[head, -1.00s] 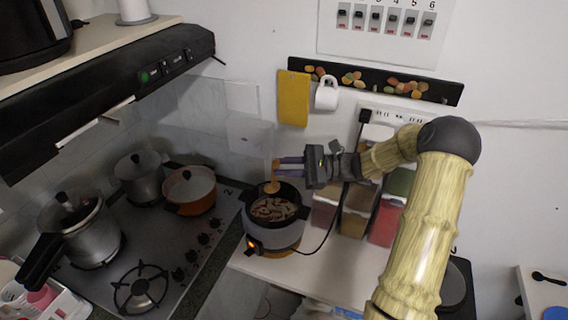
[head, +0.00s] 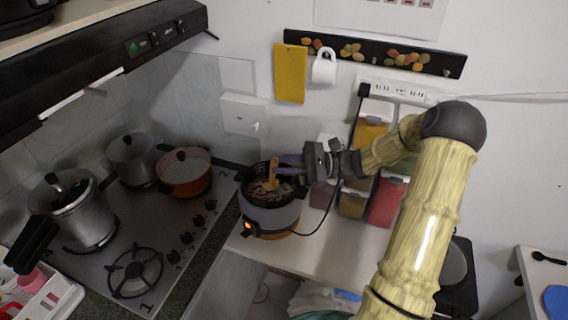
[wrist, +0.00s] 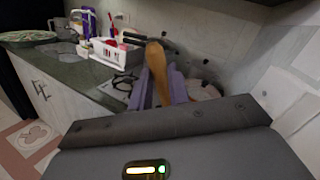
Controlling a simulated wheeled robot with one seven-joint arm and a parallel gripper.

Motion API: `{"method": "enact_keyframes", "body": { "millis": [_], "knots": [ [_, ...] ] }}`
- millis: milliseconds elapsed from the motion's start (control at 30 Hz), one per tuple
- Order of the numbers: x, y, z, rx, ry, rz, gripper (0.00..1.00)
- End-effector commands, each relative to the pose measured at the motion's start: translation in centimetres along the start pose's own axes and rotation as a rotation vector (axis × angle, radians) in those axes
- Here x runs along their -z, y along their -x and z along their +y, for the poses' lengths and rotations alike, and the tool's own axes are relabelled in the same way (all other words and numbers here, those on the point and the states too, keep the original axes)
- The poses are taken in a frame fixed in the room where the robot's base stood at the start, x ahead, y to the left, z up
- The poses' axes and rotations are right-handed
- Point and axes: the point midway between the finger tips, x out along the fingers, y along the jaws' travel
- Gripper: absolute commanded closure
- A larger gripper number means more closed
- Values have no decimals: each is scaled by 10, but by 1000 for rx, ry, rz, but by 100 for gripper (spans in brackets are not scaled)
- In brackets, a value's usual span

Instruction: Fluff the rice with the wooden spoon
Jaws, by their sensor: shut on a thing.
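My gripper (head: 291,164) is shut on the wooden spoon (head: 272,178) and holds it upright at the rice cooker (head: 270,217). The spoon's lower end is down in the dark pot of the cooker, touching or just above the rice (head: 268,193), which looks pale with darker bits. In the wrist view the spoon's handle (wrist: 157,70) stands between the purple fingers. The pot and rice are hidden there.
A stove (head: 150,245) with several pots stands to the left. Spice dispensers (head: 383,202) stand behind and right of the cooker, close to my arm. A black cord runs from the cooker to the wall socket (head: 402,91). The counter in front is partly clear.

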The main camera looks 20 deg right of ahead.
Motion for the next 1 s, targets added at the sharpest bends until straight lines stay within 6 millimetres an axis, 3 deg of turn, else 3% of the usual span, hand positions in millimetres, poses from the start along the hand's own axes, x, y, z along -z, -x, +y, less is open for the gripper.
{"method": "enact_keyframes", "body": {
  "millis": [1000],
  "knots": [
    [84,2,1,0,-1,0,100]
  ]
}}
